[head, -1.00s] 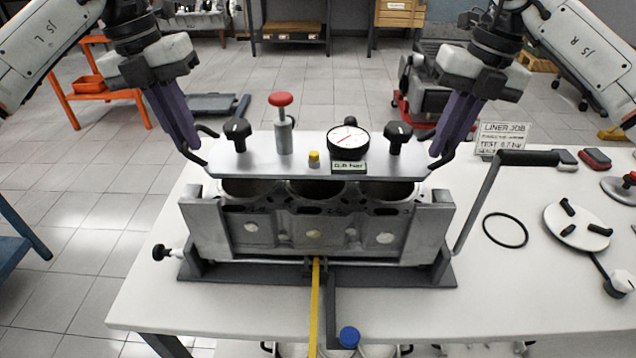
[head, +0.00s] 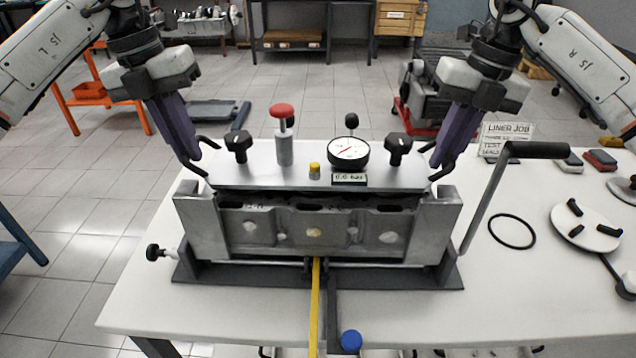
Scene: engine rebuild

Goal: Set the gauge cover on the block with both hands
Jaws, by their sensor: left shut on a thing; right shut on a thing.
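The gauge cover (head: 270,178) is a flat grey plate with a round dial gauge (head: 348,152), a red-topped plunger, a small yellow cap and two black knobs. It lies level over the top of the engine block (head: 312,232), covering the bores. Whether it touches the block all along cannot be told. My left gripper (head: 200,170) is shut on the handle at the cover's left end. My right gripper (head: 436,172) is shut on the handle at its right end. The block stands in a dark fixture (head: 390,278) on the white table.
A crank handle (head: 490,195) rises just right of the block. A black ring (head: 511,231) and a round white plate (head: 584,228) lie on the table (head: 490,310) to the right. A sign (head: 505,142) stands behind them. A yellow bar (head: 315,310) runs toward the front.

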